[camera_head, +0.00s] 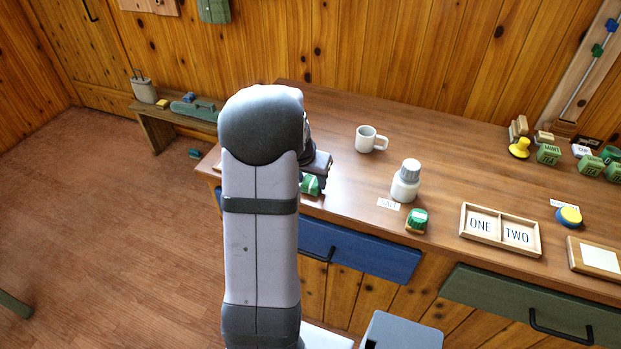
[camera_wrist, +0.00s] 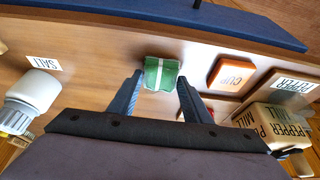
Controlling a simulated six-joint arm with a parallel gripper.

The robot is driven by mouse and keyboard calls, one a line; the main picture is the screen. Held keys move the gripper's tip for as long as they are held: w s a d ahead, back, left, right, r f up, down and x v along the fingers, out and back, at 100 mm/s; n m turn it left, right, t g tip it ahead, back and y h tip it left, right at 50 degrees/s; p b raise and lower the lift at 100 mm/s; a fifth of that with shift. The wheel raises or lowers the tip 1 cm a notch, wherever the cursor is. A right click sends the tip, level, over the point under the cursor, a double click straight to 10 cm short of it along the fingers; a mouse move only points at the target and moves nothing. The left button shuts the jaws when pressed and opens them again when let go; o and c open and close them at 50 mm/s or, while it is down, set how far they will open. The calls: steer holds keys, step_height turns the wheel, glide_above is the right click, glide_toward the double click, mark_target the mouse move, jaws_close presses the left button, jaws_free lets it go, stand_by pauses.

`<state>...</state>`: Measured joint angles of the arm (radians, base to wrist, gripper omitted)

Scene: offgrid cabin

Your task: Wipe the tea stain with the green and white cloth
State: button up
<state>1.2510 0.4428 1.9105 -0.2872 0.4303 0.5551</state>
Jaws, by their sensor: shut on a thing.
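The green and white cloth (camera_head: 310,185) is a small folded green piece with a white stripe. My gripper (camera_head: 318,175) is shut on it, low over the left front part of the wooden table (camera_head: 455,165). In the wrist view the cloth (camera_wrist: 161,73) sits between the two dark fingertips (camera_wrist: 160,84). I cannot tell whether it touches the tabletop. I cannot make out the tea stain in either view. My arm hides part of the table's left end in the head view.
A grey mug (camera_head: 366,139) stands behind and right of the gripper. A white jar (camera_head: 405,182), a SALT label (camera_head: 388,204) and a small green-topped item (camera_head: 416,221) are to the right.

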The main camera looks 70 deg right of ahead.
stand_by(0.4)
steer(key=shift+d, duration=0.95)
steer(key=shift+d, duration=0.15)
stand_by(0.3)
steer(key=shift+d+p, duration=0.45)
steer(key=shift+d, duration=0.35)
steer(key=shift+d, duration=0.1)
steer(key=shift+d+p, duration=0.3)
steer(key=shift+d, duration=0.55)
steer(key=shift+d, duration=0.1)
steer(key=shift+d+p, duration=0.3)
steer(key=shift+d, duration=0.5)
